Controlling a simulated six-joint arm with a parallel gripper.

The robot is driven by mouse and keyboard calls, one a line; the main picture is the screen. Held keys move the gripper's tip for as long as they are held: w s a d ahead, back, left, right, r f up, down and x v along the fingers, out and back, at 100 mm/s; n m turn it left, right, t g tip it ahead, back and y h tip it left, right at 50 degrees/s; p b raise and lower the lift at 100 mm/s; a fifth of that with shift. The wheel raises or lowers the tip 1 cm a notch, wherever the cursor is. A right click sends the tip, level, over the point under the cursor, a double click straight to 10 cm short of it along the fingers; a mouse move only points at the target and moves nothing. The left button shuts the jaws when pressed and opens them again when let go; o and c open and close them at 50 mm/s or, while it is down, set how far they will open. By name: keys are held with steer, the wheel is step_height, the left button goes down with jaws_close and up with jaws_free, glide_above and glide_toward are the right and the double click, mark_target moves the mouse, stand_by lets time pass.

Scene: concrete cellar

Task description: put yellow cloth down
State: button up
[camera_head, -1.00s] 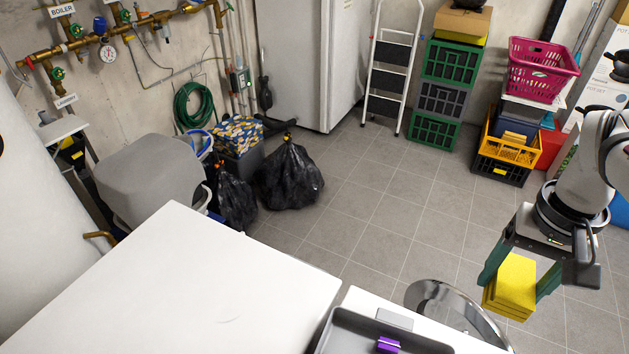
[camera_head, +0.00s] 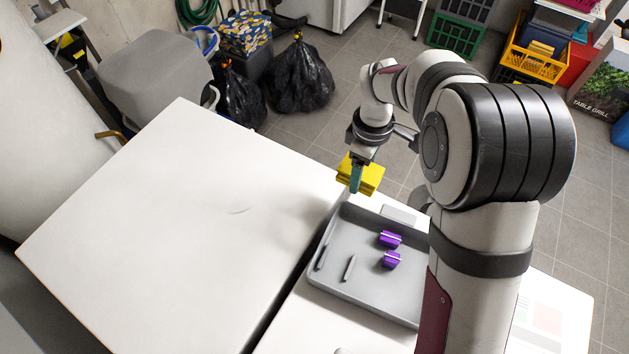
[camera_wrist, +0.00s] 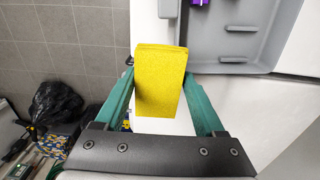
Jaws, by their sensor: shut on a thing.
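The yellow cloth (camera_head: 366,174) is a folded, thick block held in my gripper (camera_head: 357,178). My gripper is shut on it, with one green finger showing in the head view. In the wrist view the yellow cloth (camera_wrist: 160,80) sits between the two green fingers (camera_wrist: 160,100). The cloth is near the far edge of the white tables, close to the far corner of the grey tray (camera_head: 365,283). I cannot tell its exact height above the table.
The grey tray holds two purple items (camera_head: 390,240) and some thin grey pieces (camera_head: 349,267). A small light-grey block (camera_head: 398,215) lies beyond the tray. The large white table (camera_head: 180,230) at left is bare, with a dark gap between it and the tray's table. Black bags (camera_head: 300,78) stand on the floor.

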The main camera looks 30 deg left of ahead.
glide_above(312, 192)
step_height(312, 192, down, 6)
steer(key=shift+s+d+f, duration=0.1)
steer(key=shift+d+f, duration=0.05)
steer(key=shift+f, duration=2.25)
steer(key=o, duration=1.2)
steer(key=shift+c, duration=0.2)
steer(key=shift+r, duration=0.1)
